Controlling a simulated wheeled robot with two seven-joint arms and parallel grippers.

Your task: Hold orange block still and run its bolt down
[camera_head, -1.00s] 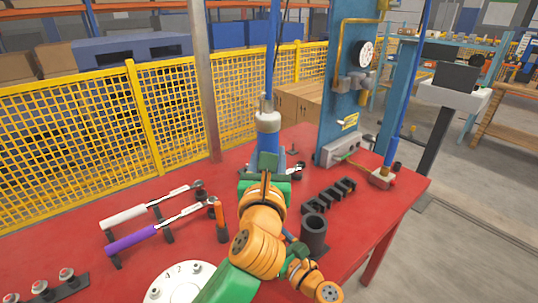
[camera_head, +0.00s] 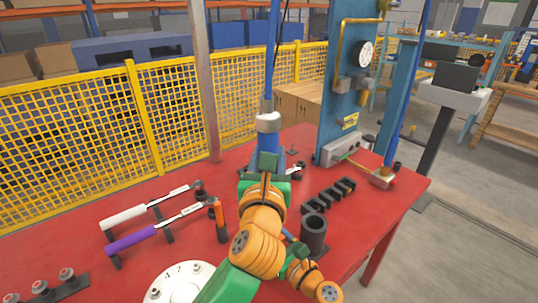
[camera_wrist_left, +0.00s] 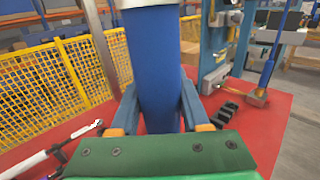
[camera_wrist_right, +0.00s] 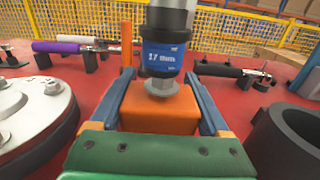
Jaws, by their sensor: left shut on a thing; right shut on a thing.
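In the right wrist view an orange block (camera_wrist_right: 160,109) sits between the fingers of my right gripper (camera_wrist_right: 160,92), which is shut on it. A grey hex bolt head (camera_wrist_right: 161,87) stands on top of the block. A blue driver (camera_wrist_right: 163,56) marked "17 Nm" is upright directly over the bolt head; I cannot tell whether they touch. In the left wrist view my left gripper (camera_wrist_left: 158,92) is shut on the driver's blue body (camera_wrist_left: 155,55). The driver also shows upright in the head view (camera_head: 268,133). My arm hides the block there.
A black cylinder (camera_head: 313,234) and a black slotted rack (camera_head: 329,195) stand to the right on the red table (camera_head: 390,215).

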